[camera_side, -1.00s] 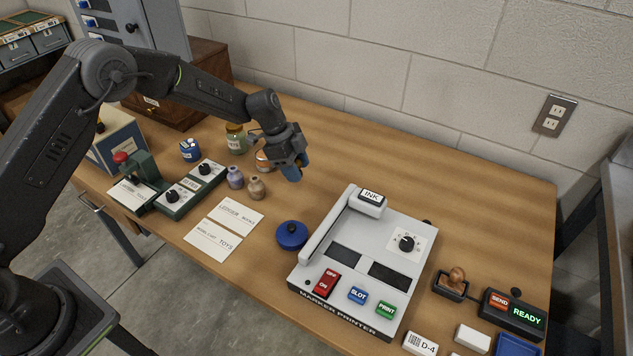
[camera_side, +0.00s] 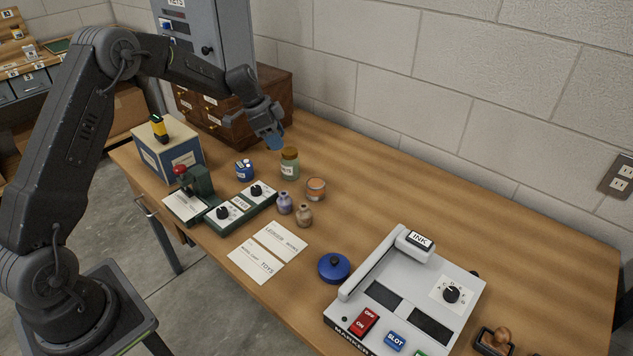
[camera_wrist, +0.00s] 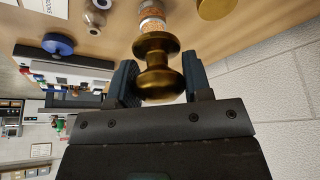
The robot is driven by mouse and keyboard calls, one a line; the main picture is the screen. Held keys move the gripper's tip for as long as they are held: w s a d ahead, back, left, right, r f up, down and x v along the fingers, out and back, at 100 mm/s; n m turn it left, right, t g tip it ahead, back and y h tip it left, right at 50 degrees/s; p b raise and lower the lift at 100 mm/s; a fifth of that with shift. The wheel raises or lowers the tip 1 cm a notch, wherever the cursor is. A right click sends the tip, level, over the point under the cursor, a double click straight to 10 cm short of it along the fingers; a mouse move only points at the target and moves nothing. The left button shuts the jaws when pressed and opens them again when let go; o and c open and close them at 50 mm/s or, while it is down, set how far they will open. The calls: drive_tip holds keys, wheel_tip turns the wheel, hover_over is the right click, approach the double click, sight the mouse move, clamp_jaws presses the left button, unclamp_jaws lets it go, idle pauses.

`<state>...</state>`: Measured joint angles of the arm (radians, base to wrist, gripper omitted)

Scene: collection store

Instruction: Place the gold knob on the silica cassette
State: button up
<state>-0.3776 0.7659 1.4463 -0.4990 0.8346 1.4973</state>
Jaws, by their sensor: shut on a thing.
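The gold knob (camera_wrist: 157,50) is held between the two fingers of my gripper (camera_wrist: 160,84) in the wrist view. In the side view my gripper (camera_side: 274,141) is up in the air near the green jar, and the knob cannot be made out there. A small round container with orange contents (camera_side: 316,188) stands on the table below and right of my gripper; it may be the silica cassette, but I cannot read a label. It also shows just past the knob in the wrist view (camera_wrist: 152,14), partly covered by the knob.
A green jar with a gold lid (camera_side: 289,163) stands close to the orange container. Small bottles (camera_side: 304,216), a blue tin (camera_side: 245,170) and a switch box (camera_side: 240,207) are nearby. A wooden drawer cabinet (camera_side: 235,112) is behind.

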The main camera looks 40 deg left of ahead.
hover_over(323, 182)
drive_tip(key=f, duration=0.4)
drive_tip(key=s+f, duration=0.1)
drive_tip(key=f, duration=0.2)
drive_tip(key=shift+a, duration=0.4)
drive_tip(key=shift+f, duration=1.9)
drive_tip(key=shift+f, duration=0.1)
drive_tip(key=o, duration=1)
drive_tip(key=shift+f, duration=0.1)
drive_tip(key=shift+o, duration=0.2)
